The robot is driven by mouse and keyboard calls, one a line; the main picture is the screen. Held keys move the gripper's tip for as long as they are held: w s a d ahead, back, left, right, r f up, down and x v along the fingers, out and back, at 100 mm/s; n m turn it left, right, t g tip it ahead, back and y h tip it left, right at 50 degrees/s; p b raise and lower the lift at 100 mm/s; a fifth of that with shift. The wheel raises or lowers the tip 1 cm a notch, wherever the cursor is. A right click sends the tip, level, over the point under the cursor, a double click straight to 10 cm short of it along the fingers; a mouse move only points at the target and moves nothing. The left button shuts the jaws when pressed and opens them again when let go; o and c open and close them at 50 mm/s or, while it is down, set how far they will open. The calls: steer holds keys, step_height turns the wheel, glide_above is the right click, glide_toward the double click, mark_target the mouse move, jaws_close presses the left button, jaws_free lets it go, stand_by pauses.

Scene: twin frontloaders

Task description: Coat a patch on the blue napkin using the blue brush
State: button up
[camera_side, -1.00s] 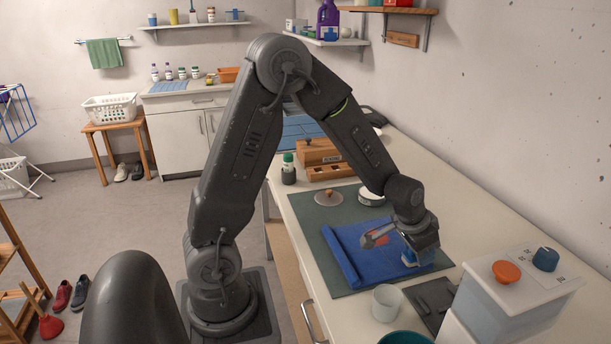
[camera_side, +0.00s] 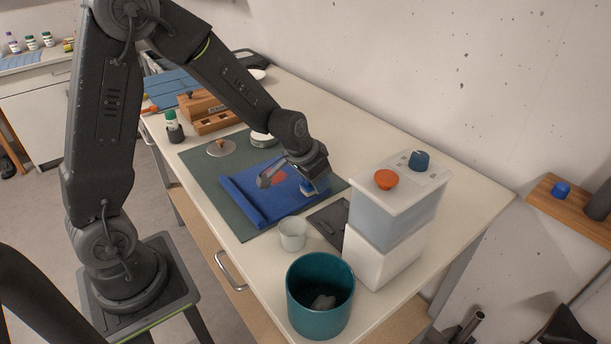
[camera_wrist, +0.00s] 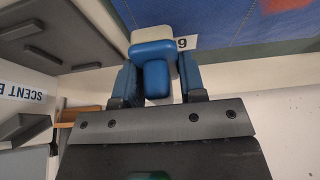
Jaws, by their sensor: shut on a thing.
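The blue napkin (camera_side: 250,206) lies on a dark green mat (camera_side: 203,172), its left side rolled or folded. A reddish patch (camera_side: 279,174) shows on it; in the wrist view the napkin (camera_wrist: 222,18) fills the top right, with a bit of red at its edge. My gripper (camera_side: 312,182) is low at the napkin's right edge, shut on the blue brush (camera_wrist: 153,50). The brush has a blue handle and a pale body beyond it. I cannot tell whether its bristles touch the cloth.
A whitish cup (camera_side: 292,234) and a dark grey tray (camera_side: 328,222) stand close to the mat's right. A teal bin (camera_side: 320,300) and a white box with orange and blue knobs (camera_side: 395,205) are nearer. Wooden blocks (camera_side: 215,122) stand behind. The right back counter is clear.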

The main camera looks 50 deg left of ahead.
steer(key=w+a+r, duration=0.1)
steer(key=a, duration=0.3)
steer(key=w+a+r, duration=0.1)
steer(key=a, duration=0.3)
steer(key=w+a+r, duration=0.1)
steer(key=a, duration=0.3)
steer(key=shift+w+a+r, duration=0.15)
steer(key=shift+w+a, duration=0.05)
steer(key=shift+w, duration=0.1)
steer(key=a+r, duration=0.1)
steer(key=a, duration=0.3)
steer(key=a+r, duration=0.2)
steer(key=a, duration=0.3)
steer(key=s+a+r, duration=0.1)
steer(key=a, duration=0.4)
steer(key=shift+a+r, duration=0.25)
steer(key=shift+s+a, duration=0.1)
steer(key=shift+a, duration=0.05)
steer(key=shift+f, duration=2.9)
steer(key=shift+f, duration=0.65)
steer(key=shift+r, duration=3.6)
